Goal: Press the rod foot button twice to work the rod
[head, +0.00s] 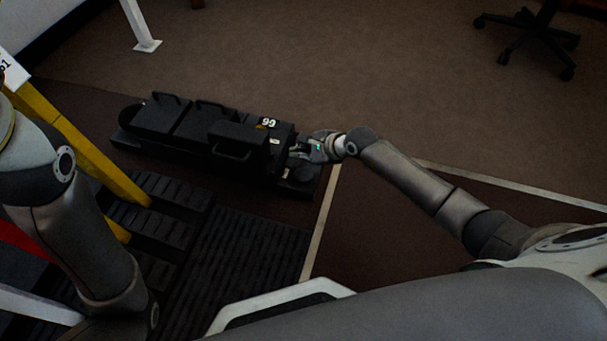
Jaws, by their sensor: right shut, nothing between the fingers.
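A long black box-shaped unit (185,122) with several handles lies on the floor left of centre in the head view. It carries a label reading "G6" upside down. At its right end is a low dark end part (298,181). My right gripper (303,150) is shut and empty at that right end, above or against the unit; I cannot tell whether it touches. No separate foot button can be made out; the gripper may cover it. My left arm comes down at the left edge; its gripper is not in view.
A yellow bar (85,145) slants down at the left. Black ribbed treads (245,245) lie in front of the unit. A white post foot (147,46) stands at the back and a wheeled chair base (535,34) at top right. The brown floor (330,70) behind is clear.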

